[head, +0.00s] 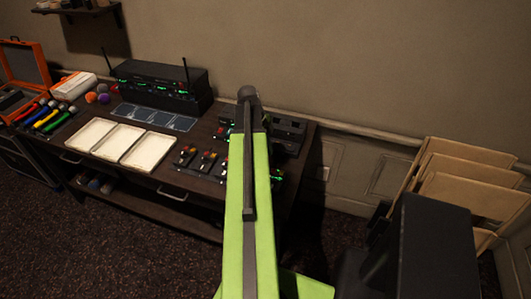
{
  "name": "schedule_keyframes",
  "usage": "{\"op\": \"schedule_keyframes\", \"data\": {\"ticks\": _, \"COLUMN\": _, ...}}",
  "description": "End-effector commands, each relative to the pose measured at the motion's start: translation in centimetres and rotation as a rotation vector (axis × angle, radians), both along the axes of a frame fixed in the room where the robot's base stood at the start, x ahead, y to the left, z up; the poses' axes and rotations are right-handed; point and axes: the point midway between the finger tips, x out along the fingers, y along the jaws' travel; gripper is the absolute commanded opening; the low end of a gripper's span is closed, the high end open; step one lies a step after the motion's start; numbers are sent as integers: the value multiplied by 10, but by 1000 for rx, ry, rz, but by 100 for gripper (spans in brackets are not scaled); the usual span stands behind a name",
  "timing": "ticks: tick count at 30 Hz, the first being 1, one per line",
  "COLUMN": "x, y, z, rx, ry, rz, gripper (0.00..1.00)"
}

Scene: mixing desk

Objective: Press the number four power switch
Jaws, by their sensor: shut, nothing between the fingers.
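A row of small dark switch units (207,160) with red and orange parts lies near the front edge of the desk, right of the white trays. My green arm crosses the right part of this row and hides some of it. A small green light (278,176) shows just right of the arm. No numbers are readable, so I cannot tell which switch is number four. My gripper is not visible; only my arm shows, reaching over the desk.
The dark desk (190,196) holds three white trays (126,141), a black receiver rack (157,84) with two antennas, and coloured microphones (47,118) at left. Dark equipment (288,129) stands behind my arm. Tan panels (455,170) lean at the right.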

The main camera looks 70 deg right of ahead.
Motion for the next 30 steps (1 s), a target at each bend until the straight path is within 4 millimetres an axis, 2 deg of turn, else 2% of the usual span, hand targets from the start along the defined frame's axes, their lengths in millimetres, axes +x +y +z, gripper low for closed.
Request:
{"op": "schedule_keyframes", "data": {"ticks": 1, "x": -4, "y": -1, "z": -23, "rx": 0, "ry": 0, "rz": -1, "gripper": 0}}
{"op": "schedule_keyframes", "data": {"ticks": 3, "x": -8, "y": -1, "z": -38, "rx": 0, "ry": 0, "rz": -1, "gripper": 0}}
{"op": "schedule_keyframes", "data": {"ticks": 9, "x": -15, "y": -5, "z": -78, "rx": -1, "ry": 0, "rz": 0, "gripper": 0}}
{"op": "schedule_keyframes", "data": {"ticks": 12, "x": -14, "y": -7, "z": -90, "rx": -1, "ry": 0, "rz": 0, "gripper": 0}}
{"op": "schedule_keyframes", "data": {"ticks": 24, "x": -15, "y": -8, "z": -91, "rx": 0, "ry": 0, "rz": 0, "gripper": 0}}
{"op": "schedule_keyframes", "data": {"ticks": 30, "x": -14, "y": -19, "z": -103, "rx": 0, "ry": -1, "rz": -1, "gripper": 0}}
